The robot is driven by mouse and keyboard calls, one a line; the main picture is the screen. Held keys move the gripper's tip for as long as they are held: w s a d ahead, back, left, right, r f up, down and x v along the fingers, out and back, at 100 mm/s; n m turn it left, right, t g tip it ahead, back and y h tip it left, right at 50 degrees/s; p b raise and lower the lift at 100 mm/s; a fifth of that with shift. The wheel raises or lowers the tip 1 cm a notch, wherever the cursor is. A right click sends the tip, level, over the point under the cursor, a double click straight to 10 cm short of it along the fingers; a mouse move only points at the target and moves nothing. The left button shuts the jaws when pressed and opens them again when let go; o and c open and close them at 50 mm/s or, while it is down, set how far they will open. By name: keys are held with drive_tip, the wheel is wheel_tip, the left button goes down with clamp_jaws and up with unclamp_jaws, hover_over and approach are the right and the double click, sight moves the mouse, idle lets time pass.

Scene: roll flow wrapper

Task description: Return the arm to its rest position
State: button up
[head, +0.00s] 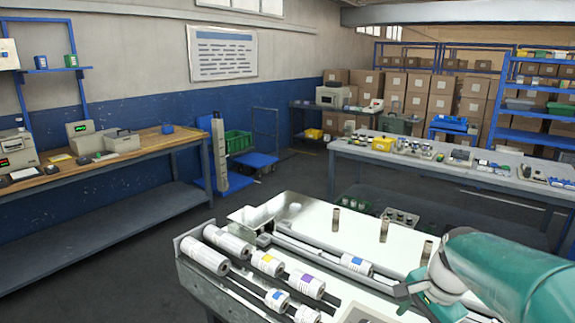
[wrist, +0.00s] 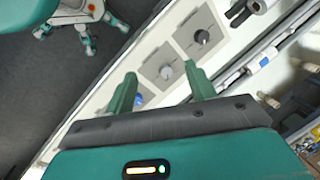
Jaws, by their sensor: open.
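My teal arm reaches in from the right edge of the head view, over the right end of the wrapping machine (head: 310,222). My gripper (wrist: 160,70) shows two green fingers spread apart in the wrist view, with nothing between them. Beyond the fingers is the machine's pale panel with grey knobs (wrist: 201,37) and a blue one (wrist: 138,99). In the head view the arm's wrist covers part of the machine, and the fingertips are hard to make out.
Several white labelled rolls (head: 205,256) lie along the machine's dark rods. Short posts (head: 384,229) stand on its top. A long table (head: 455,172) with small parts is behind it, a wooden workbench (head: 110,156) at left. Open floor (head: 130,267) lies left of the machine.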

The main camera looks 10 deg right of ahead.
drive_tip(key=s+a+r+n+t, duration=0.1)
drive_tip(key=s+a+r+n, duration=0.1)
drive_tip(key=a+n, duration=0.5)
drive_tip(key=s+a+r+n+t+h, duration=0.1)
drive_tip(key=s+a+n, duration=0.3)
drive_tip(key=a+n, duration=0.4)
drive_tip(key=a+r+t, duration=0.1)
drive_tip(key=a, duration=0.3)
drive_tip(key=shift+s+a+r+n, duration=0.25)
drive_tip(key=shift+s+r+n, duration=0.05)
drive_tip(key=shift+s+r, duration=0.1)
drive_tip(key=shift+c, duration=0.2)
drive_tip(key=c, duration=0.4)
drive_tip(key=shift+o, duration=0.2)
drive_tip(key=shift+d, duration=0.1)
